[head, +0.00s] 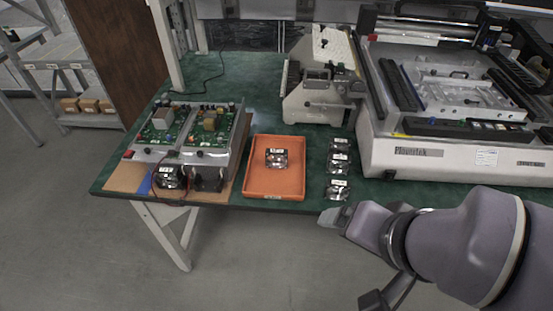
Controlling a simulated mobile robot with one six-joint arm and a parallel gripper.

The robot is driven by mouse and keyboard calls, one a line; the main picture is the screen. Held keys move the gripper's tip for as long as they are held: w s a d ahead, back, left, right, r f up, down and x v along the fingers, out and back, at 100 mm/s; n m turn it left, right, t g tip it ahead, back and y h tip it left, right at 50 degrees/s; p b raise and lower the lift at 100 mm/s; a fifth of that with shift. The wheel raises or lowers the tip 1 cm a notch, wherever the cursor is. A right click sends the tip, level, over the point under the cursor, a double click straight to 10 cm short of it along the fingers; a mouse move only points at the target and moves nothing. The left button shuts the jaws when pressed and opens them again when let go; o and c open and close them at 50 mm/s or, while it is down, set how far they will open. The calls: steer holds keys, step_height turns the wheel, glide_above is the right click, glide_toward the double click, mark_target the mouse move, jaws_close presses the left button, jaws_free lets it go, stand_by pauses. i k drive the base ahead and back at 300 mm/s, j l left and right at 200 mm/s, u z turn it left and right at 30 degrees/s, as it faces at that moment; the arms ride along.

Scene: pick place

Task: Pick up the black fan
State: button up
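A dark, boxy fan-like part (170,178) with a pale label and wires stands at the front left of the table, before the circuit boards. A second black, upright part (209,180) stands just right of it. Both look like they could be the black fan; they are too small to tell apart surely. My gripper (334,216) is at the table's front edge, well to the right of both and just below the nearest dark packet. Its fingers are small and seen end-on, so I cannot tell whether they are open.
An orange tray (255,186) holding one dark labelled packet (276,158) lies between the black parts and my gripper. Dark packets (338,190) line up to its right. Circuit boards (212,128) stand behind the black parts. A large white machine (460,160) fills the right.

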mark_target(333, 141)
steer(key=i+j+z, duration=0.25)
steer(key=z, duration=0.15)
steer(key=i+j+z, duration=0.5)
steer(key=j+z, duration=0.25)
